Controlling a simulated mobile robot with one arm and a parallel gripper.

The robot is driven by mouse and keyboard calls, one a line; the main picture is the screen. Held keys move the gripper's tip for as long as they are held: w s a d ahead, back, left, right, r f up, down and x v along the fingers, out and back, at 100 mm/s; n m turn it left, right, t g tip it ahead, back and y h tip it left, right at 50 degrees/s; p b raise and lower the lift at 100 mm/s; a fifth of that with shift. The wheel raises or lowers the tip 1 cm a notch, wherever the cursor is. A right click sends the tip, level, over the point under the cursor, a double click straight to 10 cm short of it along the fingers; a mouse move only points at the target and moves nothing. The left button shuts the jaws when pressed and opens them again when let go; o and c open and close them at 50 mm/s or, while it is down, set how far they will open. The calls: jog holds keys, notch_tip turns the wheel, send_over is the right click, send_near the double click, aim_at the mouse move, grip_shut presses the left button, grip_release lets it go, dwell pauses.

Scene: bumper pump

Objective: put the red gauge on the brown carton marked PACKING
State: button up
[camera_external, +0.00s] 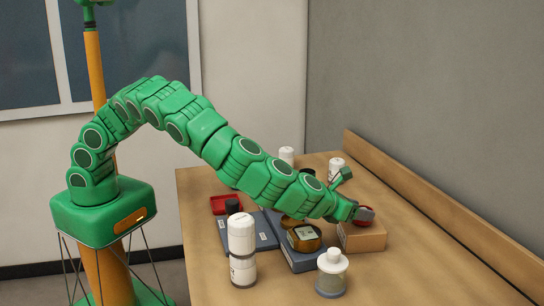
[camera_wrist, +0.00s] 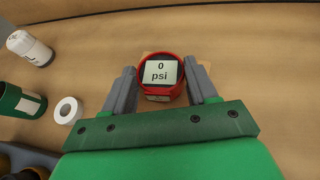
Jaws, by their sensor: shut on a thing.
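The red gauge (camera_wrist: 170,66) reads "0 psi" and sits between the two fingers of my gripper (camera_wrist: 162,74), which is shut on it. In the outside view the gauge (camera_external: 367,209) shows only as a red edge beside my grey finger. The brown carton (camera_external: 364,238) stands on the table directly below my gripper. The gauge is over the carton top, at or just above it; I cannot tell whether they touch. I cannot read any marking on the carton in the outside view. In the wrist view the gauge hides most of the carton.
A bronze gauge (camera_external: 306,236) lies on a blue box (camera_external: 304,260) left of the carton. A lidded jar (camera_external: 332,275) and a white bottle (camera_external: 242,246) stand in front. A red tray (camera_external: 222,203) is at the left. The table right of the carton is clear up to a wooden ledge (camera_external: 430,210).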

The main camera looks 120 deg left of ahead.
jog(key=shift+f, duration=0.25)
jog(key=o, duration=1.1)
jog(key=shift+o, duration=0.2)
jog(key=shift+r, duration=0.1)
jog(key=shift+s+d+r, duration=0.1)
jog(key=shift+d+r, duration=0.05)
jog(key=v, duration=1.1)
jog(key=shift+s+d, duration=0.15)
jog(key=shift+d, duration=0.05)
